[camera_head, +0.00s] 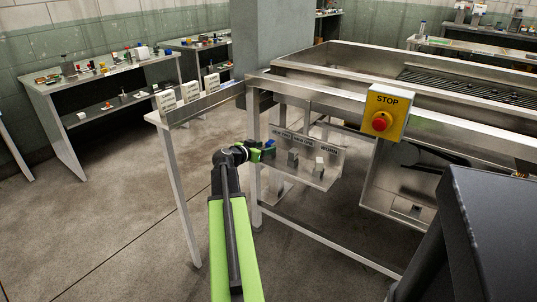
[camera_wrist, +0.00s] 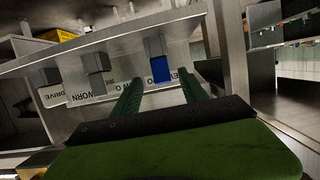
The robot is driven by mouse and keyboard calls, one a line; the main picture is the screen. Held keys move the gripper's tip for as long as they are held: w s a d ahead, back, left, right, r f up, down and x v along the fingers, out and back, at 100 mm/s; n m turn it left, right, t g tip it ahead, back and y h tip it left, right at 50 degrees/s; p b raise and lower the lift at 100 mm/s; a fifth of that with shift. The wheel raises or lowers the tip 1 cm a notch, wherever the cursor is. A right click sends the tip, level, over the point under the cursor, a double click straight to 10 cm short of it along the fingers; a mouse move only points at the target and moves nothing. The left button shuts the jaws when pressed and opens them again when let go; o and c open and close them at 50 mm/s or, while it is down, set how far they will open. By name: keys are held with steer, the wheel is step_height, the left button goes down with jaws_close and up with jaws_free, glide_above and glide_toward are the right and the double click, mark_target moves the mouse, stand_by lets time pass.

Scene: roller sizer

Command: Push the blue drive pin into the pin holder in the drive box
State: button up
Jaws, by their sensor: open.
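The blue drive pin (camera_wrist: 160,69) shows as a small blue block at the labelled shelf in the wrist view. In the head view a small blue patch (camera_head: 269,143) shows at the tip of my gripper (camera_head: 262,152). In the wrist view my gripper (camera_wrist: 160,80) is open, its two green fingers apart and pointing toward the blue pin. The pin appears in line with the gap, but I cannot tell whether it is between the fingertips. An open metal housing (camera_head: 410,208) under the machine may be the drive box; no pin holder can be made out.
The shelf (camera_head: 318,180) hangs under the machine frame, with a WORN label (camera_head: 328,150) and grey blocks (camera_head: 292,157). A yellow stop box (camera_head: 382,110) is above right. A metal leg (camera_head: 254,190) stands close to my gripper. Floor at left is clear.

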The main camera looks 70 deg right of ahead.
mark_target(268, 146)
steer(key=shift+x, duration=1.5)
steer(key=x, duration=0.1)
steer(key=b+x, duration=0.1)
steer(key=x, duration=0.1)
steer(key=b+x, duration=0.1)
steer(key=x, duration=0.1)
steer(key=shift+w+d+f, duration=0.15)
steer(key=shift+w+d, duration=0.05)
steer(key=shift+w, duration=0.2)
steer(key=shift+a, duration=0.1)
jaws_close()
